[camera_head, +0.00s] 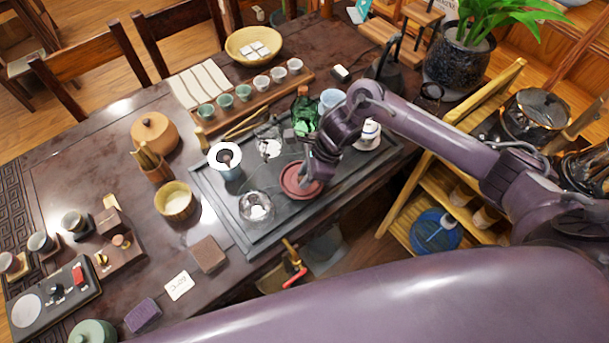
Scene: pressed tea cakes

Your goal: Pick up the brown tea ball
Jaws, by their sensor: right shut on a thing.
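My right gripper (309,178) reaches in from the right and points down over the red-brown round dish (290,186) on the dark tea tray. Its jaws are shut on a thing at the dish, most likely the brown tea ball. The fingers and wrist hide nearly all of what they hold, so its shape and whether it touches the dish cannot be told. My left gripper is not in view.
On the dark tray (235,215) a glass bowl (257,205), a white-rimmed cup (226,160) and a green bottle (304,112) stand near my right gripper. A brown square block (208,253) lies left of the tray. A potted plant (460,55) stands at the back right.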

